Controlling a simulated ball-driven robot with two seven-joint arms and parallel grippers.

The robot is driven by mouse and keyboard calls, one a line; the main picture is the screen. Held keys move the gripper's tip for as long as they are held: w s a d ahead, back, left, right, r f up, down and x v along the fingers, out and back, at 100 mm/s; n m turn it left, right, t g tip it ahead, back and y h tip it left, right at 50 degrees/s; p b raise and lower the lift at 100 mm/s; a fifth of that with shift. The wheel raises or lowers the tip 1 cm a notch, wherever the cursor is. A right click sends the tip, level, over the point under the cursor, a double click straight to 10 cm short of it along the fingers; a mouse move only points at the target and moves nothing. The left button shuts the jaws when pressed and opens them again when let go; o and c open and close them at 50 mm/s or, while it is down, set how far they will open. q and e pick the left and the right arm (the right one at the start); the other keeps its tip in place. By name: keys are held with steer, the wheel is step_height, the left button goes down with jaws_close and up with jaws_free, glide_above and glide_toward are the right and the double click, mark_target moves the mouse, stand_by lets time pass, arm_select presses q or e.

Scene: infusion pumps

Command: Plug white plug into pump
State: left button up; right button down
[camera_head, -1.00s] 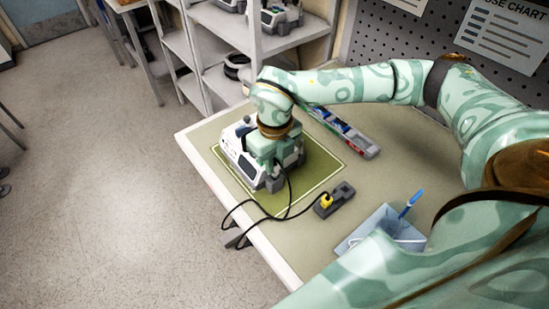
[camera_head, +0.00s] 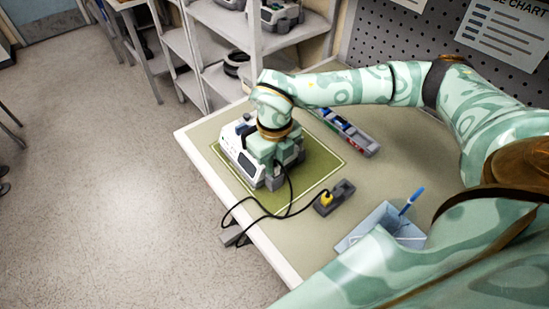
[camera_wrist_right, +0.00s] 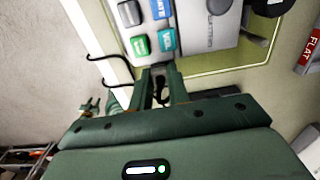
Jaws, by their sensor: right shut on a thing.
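The white and grey pump (camera_head: 240,160) stands on the green mat (camera_head: 315,155) near the table's left edge. Its panel with coloured buttons also shows at the top of the wrist view (camera_wrist_right: 200,28). My right gripper (camera_head: 276,168) is at the near right side of the pump, seen from behind in the head view. In the wrist view its fingers (camera_wrist_right: 160,80) are shut on a small plug (camera_wrist_right: 159,72) close against the pump's edge. The plug is mostly hidden; I cannot tell its colour or whether it is inside a socket. My left gripper is not in view.
A black cable (camera_head: 258,205) loops from the gripper over the table's front edge. A yellow plug (camera_head: 327,198) sits in a dark holder (camera_head: 341,194). A blue bin (camera_head: 385,226) with a pen stands nearer, and a long grey tray (camera_head: 359,143) lies behind the mat.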

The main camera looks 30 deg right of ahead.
steer(key=shift+f, duration=0.2)
stand_by(0.6)
steer(key=c, duration=0.9)
jaws_free()
steer(key=shift+o, duration=0.2)
steer(key=shift+r, duration=0.1)
steer(key=shift+r+p, duration=3.15)
steer(key=shift+r, duration=0.3)
